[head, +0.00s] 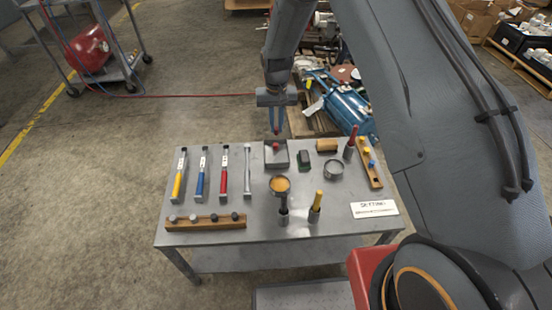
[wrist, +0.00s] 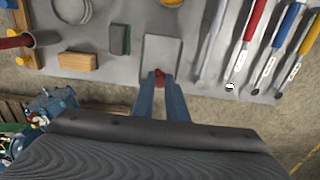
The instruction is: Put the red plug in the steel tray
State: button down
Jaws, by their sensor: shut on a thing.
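My gripper (head: 276,131) is shut on the small red plug (head: 275,145) over the grey steel tray (head: 274,165). In the wrist view the red plug (wrist: 160,80) sits between the two blue fingertips (wrist: 160,84), near the edge of the steel tray (wrist: 162,52) closest to my wrist. The fingers hide part of the plug. I cannot tell whether the plug touches the tray.
Several coloured-handled tools lie left of the tray, including a red one (head: 223,181). A dark green block (head: 304,160), a wooden block (head: 327,146) and a metal ring (head: 334,168) are to its right. A wooden rack (head: 375,175) stands at the right edge.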

jog(key=shift+w+f+b, duration=0.25)
jog(key=shift+f+b, duration=0.3)
jog(key=shift+f, duration=0.4)
notch_tip(320, 180, down, 10)
jog(key=shift+p, duration=0.55)
jog(key=c, duration=1.8)
grip_release()
jog(key=shift+o, duration=0.2)
notch_tip(320, 180, up, 12)
jog(key=shift+r+b, duration=0.1)
jog(key=shift+b, duration=0.6)
